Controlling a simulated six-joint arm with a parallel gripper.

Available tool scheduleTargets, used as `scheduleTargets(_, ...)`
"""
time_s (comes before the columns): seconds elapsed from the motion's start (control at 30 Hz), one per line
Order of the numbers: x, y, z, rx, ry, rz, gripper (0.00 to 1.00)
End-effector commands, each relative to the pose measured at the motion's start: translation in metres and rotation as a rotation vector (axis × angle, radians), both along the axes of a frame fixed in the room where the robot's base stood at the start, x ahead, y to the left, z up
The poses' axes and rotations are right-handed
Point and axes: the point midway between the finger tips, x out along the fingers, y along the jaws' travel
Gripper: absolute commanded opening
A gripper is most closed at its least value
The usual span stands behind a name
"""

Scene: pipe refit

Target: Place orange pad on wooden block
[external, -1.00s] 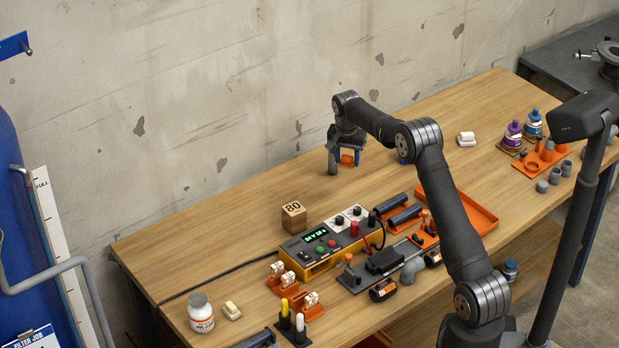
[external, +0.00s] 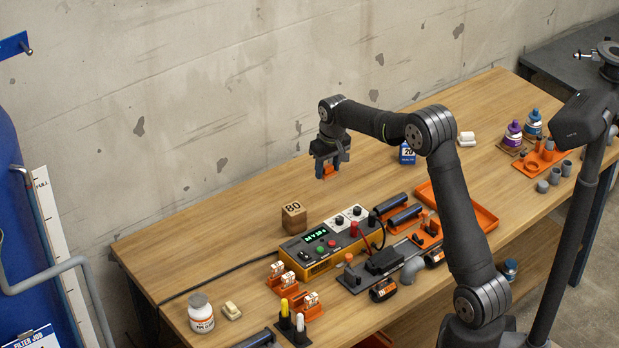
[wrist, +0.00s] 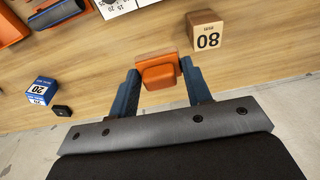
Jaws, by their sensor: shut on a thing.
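The orange pad (wrist: 159,72) is held between the two blue fingers of my gripper (wrist: 160,88) in the wrist view. In the external view my gripper (external: 328,170) is above the table near the wall, shut on the orange pad (external: 327,172). The wooden block (external: 293,216), marked 80, stands on the table to the left of and nearer the camera than my gripper. The wooden block (wrist: 206,31) also shows in the wrist view, right of and beyond the pad, apart from it. Its visible top is bare.
A blue block marked 20 (external: 407,154) stands behind my arm. A yellow meter box (external: 322,243) stands just right of the wooden block. An orange tray (external: 468,208) lies farther right. The table left of the block is mostly clear.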

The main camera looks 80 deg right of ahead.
Motion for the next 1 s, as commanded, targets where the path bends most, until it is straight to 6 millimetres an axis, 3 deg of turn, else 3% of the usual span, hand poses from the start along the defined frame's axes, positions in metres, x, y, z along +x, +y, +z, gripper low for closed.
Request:
scheduleTargets(0.2,0.050,0.017,-0.032,0.001,0.002,0.004,0.23)
scheduleTargets(0.4,0.083,0.027,-0.053,0.000,0.000,0.000,0.23)
scheduleTargets(0.63,0.093,0.030,-0.064,0.000,0.000,-0.003,0.23)
scheduleTargets(0.9,0.092,0.030,-0.098,0.000,0.000,-0.003,0.23)
scheduleTargets(1.0,0.093,0.029,-0.099,-0.001,-0.002,-0.003,0.23)
